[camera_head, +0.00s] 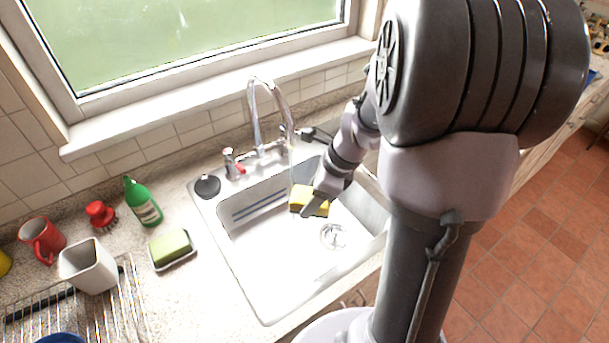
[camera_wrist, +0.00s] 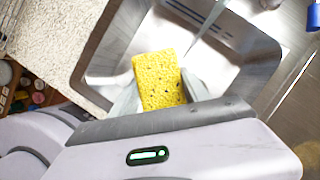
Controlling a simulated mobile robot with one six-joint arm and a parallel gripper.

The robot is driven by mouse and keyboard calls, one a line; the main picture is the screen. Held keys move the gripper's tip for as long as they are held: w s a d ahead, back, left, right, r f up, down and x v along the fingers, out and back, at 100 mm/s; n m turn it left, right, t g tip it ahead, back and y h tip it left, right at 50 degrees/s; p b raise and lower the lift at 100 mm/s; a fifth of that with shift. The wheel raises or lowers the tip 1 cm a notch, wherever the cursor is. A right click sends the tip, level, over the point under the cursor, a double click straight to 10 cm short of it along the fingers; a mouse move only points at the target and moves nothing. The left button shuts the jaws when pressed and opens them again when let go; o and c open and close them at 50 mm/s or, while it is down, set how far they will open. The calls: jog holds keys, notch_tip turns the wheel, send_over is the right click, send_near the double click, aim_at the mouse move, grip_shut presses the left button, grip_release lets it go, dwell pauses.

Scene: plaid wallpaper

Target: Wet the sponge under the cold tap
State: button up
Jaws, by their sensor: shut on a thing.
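A yellow sponge with dark specks (camera_head: 309,201) is held over the sink basin (camera_head: 262,262). My gripper (camera_head: 312,206) is shut on it. In the wrist view the sponge (camera_wrist: 157,80) sits between the two grey fingers of my gripper (camera_wrist: 160,88). The chrome tap (camera_head: 254,108) arches over the basin. A thin pale streak below the spout, near the sponge, looks like running water; I cannot tell whether it touches the sponge. A blue handle (camera_wrist: 313,17) shows at the upper right of the wrist view. A red handle (camera_head: 240,169) is left of the spout.
Left of the sink are a green sponge on a dish (camera_head: 171,248), a green bottle (camera_head: 143,202), a red brush (camera_head: 101,214), a red mug (camera_head: 42,239) and a white cup (camera_head: 88,266). A black plug (camera_head: 207,186) lies on the sink's rim. The drain (camera_head: 334,236) is uncovered.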

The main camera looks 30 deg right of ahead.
dwell(0.4)
jog(key=s+a+r+p, duration=0.2)
jog(key=s+r+p, duration=0.1)
jog(key=s+r, duration=0.1)
jog(key=shift+s, duration=0.35)
dwell(0.5)
